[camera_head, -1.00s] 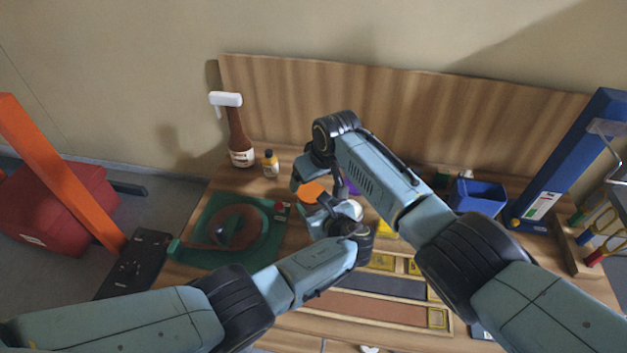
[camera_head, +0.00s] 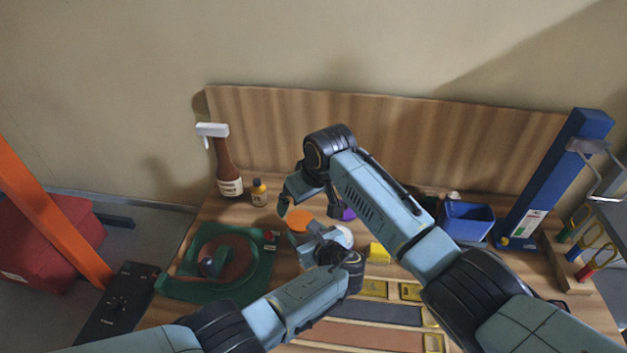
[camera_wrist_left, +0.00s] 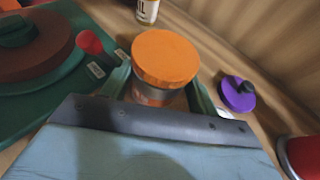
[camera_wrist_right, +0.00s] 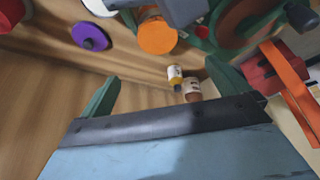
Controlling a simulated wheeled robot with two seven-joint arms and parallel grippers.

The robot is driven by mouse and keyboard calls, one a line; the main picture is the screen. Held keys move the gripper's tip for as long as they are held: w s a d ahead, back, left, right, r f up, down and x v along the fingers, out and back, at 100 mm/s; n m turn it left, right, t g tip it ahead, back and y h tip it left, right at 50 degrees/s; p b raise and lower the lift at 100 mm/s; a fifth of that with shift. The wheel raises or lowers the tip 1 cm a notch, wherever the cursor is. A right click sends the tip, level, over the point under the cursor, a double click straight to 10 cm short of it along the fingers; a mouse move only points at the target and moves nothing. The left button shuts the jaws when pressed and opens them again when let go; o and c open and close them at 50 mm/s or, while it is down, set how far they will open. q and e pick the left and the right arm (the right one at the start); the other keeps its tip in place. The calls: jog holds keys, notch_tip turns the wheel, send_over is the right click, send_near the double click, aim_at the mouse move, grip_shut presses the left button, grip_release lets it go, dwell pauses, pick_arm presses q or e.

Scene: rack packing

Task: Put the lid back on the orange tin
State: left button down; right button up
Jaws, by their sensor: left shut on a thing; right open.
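The orange lid (camera_wrist_left: 165,57) lies on top of a tin (camera_wrist_left: 152,94) with a metallic and reddish side. I cannot tell if it is fully seated. The lid also shows in the head view (camera_head: 300,221) and the right wrist view (camera_wrist_right: 157,36). My left gripper (camera_head: 306,239) is shut on the tin's body, one finger on each side below the lid. My right gripper (camera_wrist_right: 161,72) is open and empty, above and apart from the lid. In the head view its fingers are partly hidden by its own arm.
A purple disc with a black knob (camera_wrist_left: 238,93) lies beside the tin. A yellow block (camera_head: 379,252) and a blue bin (camera_head: 467,221) are to the right.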

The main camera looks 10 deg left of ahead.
jog(key=v, duration=0.8)
pick_arm(q)
jog(key=shift+c, duration=1.6)
grip_release()
jog(key=p+v, duration=0.2)
jog(key=v, duration=1)
jog(key=shift+s+d+p, duration=0.1)
jog(key=shift+s+p, duration=0.05)
jog(key=shift+p, duration=0.2)
jog(key=shift+s+d+r, duration=0.2)
jog(key=shift+s+d, duration=0.1)
jog(key=shift+s, duration=0.1)
pick_arm(e)
jog(key=shift+r, duration=1.3)
